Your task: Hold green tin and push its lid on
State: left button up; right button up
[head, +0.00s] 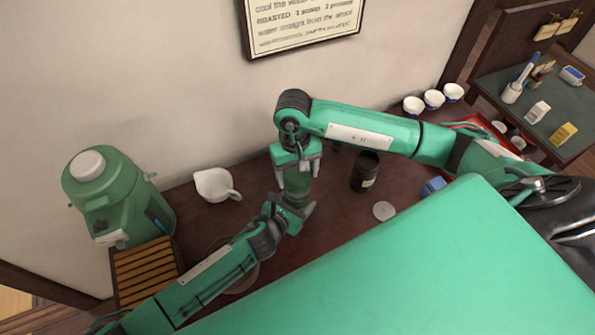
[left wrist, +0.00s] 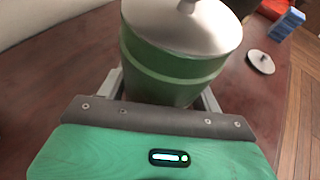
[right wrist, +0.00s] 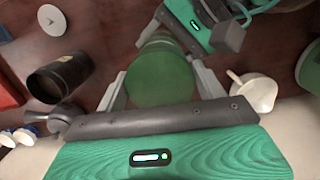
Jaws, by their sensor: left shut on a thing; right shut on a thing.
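The green tin (left wrist: 165,75) stands upright in my left gripper (left wrist: 160,98), which is shut around its body; in the head view that gripper (head: 292,206) is at the middle of the table. A silver inner cover (left wrist: 185,22) with a knob shows uncovered on the tin's top.
An open black canister (head: 365,172) and a loose silver disc (head: 384,210) stand to the right. A white spouted pot (head: 216,185) and a green jug (head: 118,195) are to the left. White cups (head: 433,99) line the wall. A blue box (head: 432,186) is at the right.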

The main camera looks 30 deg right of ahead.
jog(key=shift+f, duration=1.9)
dwell(2.9)
jog(key=o, duration=1)
jog(key=shift+r, duration=4)
grip_shut()
